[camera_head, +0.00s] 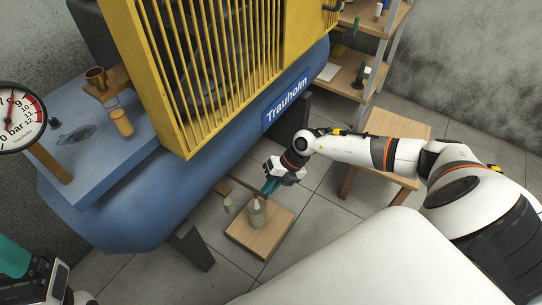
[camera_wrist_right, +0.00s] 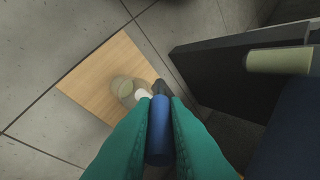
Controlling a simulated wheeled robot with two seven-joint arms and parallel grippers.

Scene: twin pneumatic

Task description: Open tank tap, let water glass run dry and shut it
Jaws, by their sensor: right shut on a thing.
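The blue tank (camera_head: 150,215), lettered "Trauholm", lies under a yellow grille. My right gripper (camera_head: 270,187) is low beside the tank's underside. In the right wrist view its teal fingers (camera_wrist_right: 160,120) are shut on a blue tap handle (camera_wrist_right: 159,135). A dark part shows just beyond the handle. The water glass (camera_wrist_right: 128,89) stands on a wooden board (camera_wrist_right: 95,75), close beyond the fingertips; the glass also shows in the head view (camera_head: 258,217). Water flow and level are unclear. My left gripper (camera_head: 15,257) is partly cut off at the lower left; its jaw state is unclear.
A pale green cylinder (camera_head: 227,204) is left of the board, near a dark tank foot (camera_head: 190,246). A wooden stool (camera_head: 398,128) stands behind my right arm. A pressure gauge (camera_head: 16,118) is at the far left. Shelves (camera_head: 352,78) stand at the back.

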